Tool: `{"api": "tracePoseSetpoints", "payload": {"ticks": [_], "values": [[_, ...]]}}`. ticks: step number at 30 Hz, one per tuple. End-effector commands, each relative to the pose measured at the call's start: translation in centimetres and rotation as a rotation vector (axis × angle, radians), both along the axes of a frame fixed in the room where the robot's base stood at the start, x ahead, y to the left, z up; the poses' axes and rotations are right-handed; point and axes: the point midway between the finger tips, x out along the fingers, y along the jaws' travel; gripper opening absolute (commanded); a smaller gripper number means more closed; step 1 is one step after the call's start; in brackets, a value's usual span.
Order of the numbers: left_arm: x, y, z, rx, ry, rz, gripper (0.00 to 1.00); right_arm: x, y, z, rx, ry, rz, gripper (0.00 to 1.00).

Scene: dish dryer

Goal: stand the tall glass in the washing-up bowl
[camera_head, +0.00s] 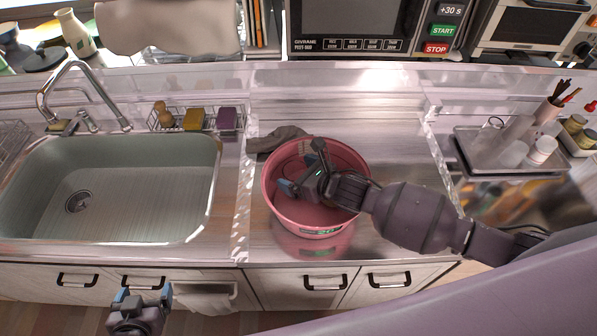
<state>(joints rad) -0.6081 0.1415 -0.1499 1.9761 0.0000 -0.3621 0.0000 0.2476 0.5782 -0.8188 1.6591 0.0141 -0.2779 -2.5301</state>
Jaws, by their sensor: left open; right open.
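The washing-up bowl (318,222) is round and pink and stands on the steel counter right of the sink. My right gripper (302,169) is open over the bowl, its fingers spread above or inside it; its exact height is unclear. It hides part of the bowl's inside, and I cannot make out a glass there. Several clear vessels stand on a tray at the right; a taller one (519,128) may be the tall glass, but they overlap. My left gripper (140,294) is open and empty, low in front of the cabinets, far from both.
The tray (476,168) also holds a white cup (543,149). A grey cloth (276,139) lies behind the bowl. The sink (130,185) at left is empty. A caddy with a yellow sponge (194,119) and purple sponge (228,119) stands behind. Counter right of the bowl is partly clear.

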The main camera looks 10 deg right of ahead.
Motion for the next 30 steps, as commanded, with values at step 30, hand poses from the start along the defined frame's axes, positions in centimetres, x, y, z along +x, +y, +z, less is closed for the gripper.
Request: {"api": "tracePoseSetpoints", "payload": {"ticks": [30], "values": [[0.0, 0.0, 0.0, 0.000, 0.001, 0.000, 0.88, -8.7, -6.5, 4.8, -0.001, -0.001, 0.000, 0.96]]}}
